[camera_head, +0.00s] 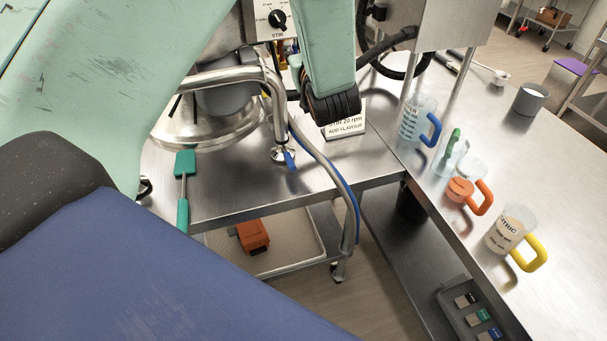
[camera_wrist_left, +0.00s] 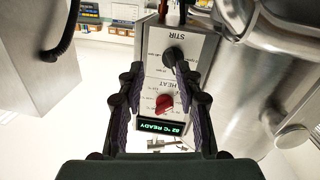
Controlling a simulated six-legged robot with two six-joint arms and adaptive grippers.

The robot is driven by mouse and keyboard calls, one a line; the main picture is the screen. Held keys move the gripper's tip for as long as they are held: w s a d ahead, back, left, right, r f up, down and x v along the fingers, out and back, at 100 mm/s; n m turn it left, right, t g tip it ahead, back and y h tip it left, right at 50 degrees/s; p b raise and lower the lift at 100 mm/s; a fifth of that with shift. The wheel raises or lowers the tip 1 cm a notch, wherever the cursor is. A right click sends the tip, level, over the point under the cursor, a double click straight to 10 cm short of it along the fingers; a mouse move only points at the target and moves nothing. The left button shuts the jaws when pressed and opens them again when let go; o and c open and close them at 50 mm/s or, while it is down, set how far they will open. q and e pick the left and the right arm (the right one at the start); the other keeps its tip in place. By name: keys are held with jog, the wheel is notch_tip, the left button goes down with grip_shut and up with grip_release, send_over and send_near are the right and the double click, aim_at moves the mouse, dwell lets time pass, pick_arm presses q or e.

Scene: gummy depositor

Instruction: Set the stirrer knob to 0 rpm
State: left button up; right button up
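The black stirrer knob (camera_head: 277,18) is on a white panel above the word STIR, at the top of the head view. In the left wrist view the panel appears upside down, with the stirrer knob (camera_wrist_left: 173,56) near its top. My left gripper (camera_wrist_left: 157,71) is open in front of the panel. Its right fingertip overlaps the knob's edge in the picture; I cannot tell whether they touch. Nothing is clearly held between the fingers. The knob's exact setting is too small to read. My left gripper's fingers are not clear in the head view, and my right gripper is not seen.
A red HEAT knob (camera_wrist_left: 164,103) and a display (camera_wrist_left: 162,127) reading 82 °C READY share the panel. A steel kettle (camera_wrist_left: 265,85) stands close beside it. A sign (camera_head: 344,126) mentions 20 rpm and adding flavour. Several handled jugs stand on the right bench (camera_head: 455,110).

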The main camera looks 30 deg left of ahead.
pick_arm(q)
jog(key=s+d+f+m+g+h, duration=0.1)
jog(key=s+d+f+m+h, duration=0.1)
jog(key=f, duration=0.5)
jog(key=s+d+f+m+g+h, duration=0.1)
jog(key=s+d+f+m+h, duration=0.1)
jog(key=f, duration=0.6)
jog(key=s+d+f+m+g+h, duration=0.1)
jog(key=s+d+f+m+h, duration=0.1)
jog(key=s+f+m, duration=0.3)
jog(key=shift+s+d+f+h+b, duration=0.1)
jog(key=shift+s+f+h+b, duration=0.1)
jog(key=shift+f+h, duration=0.4)
jog(key=shift+s+d+f+h+b, duration=0.15)
jog(key=shift+f+h, duration=0.15)
jog(key=shift+f, duration=0.6)
jog(key=shift+s+f+g, duration=0.3)
jog(key=shift+s+f, duration=0.1)
jog(key=shift+s, duration=0.05)
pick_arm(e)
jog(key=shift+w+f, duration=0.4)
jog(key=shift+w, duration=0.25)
pick_arm(q)
jog(key=shift+o, duration=0.2)
jog(key=shift+w, duration=0.1)
